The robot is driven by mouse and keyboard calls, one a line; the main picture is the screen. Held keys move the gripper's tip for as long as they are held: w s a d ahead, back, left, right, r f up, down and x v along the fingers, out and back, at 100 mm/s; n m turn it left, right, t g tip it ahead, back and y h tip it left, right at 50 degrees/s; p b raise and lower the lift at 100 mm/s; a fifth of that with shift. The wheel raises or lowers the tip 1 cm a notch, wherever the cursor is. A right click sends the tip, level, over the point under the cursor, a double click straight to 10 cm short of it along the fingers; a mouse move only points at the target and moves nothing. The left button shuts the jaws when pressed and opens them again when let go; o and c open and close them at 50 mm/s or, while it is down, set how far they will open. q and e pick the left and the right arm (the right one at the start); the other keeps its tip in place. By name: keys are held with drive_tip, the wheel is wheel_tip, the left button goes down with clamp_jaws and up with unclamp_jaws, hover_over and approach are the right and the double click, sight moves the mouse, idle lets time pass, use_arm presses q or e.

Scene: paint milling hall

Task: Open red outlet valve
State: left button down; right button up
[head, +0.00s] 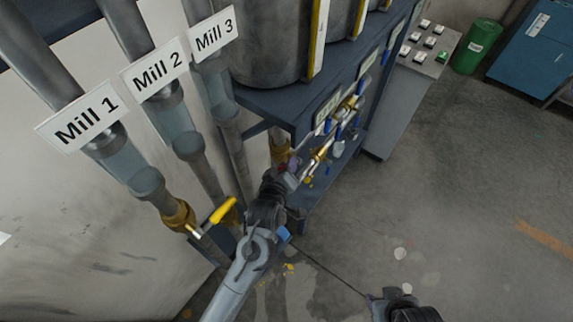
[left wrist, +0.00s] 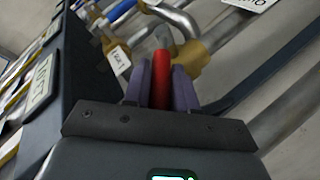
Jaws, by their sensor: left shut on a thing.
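The red outlet valve's handle (left wrist: 161,76) stands between the two purple fingers of my left gripper (left wrist: 160,88) in the left wrist view. The fingers are shut on it. Its brass-coloured body (left wrist: 192,60) sits just beyond the fingertips on a pipe. In the head view my left gripper (head: 284,172) reaches in beside the dark blue frame, and it mostly hides the red handle. A brass fitting (head: 280,143) shows just above the gripper. My right arm shows only as a dark part at the bottom right, and its fingers cannot be made out.
Pipes with signs Mill 1 (head: 78,121), Mill 2 (head: 156,69) and Mill 3 (head: 214,36) run down at the left. A yellow valve handle (head: 223,210) is left of my left arm. Other valves with blue handles (head: 350,101) line the frame. The floor (head: 450,190) at right is open.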

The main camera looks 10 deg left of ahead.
use_arm(q)
drive_tip(key=c, duration=1)
unclamp_jaws()
drive_tip(key=v, duration=1)
drive_tip(key=shift+s+r, duration=0.2)
drive_tip(key=shift+s, duration=0.15)
drive_tip(key=shift+a, duration=0.1)
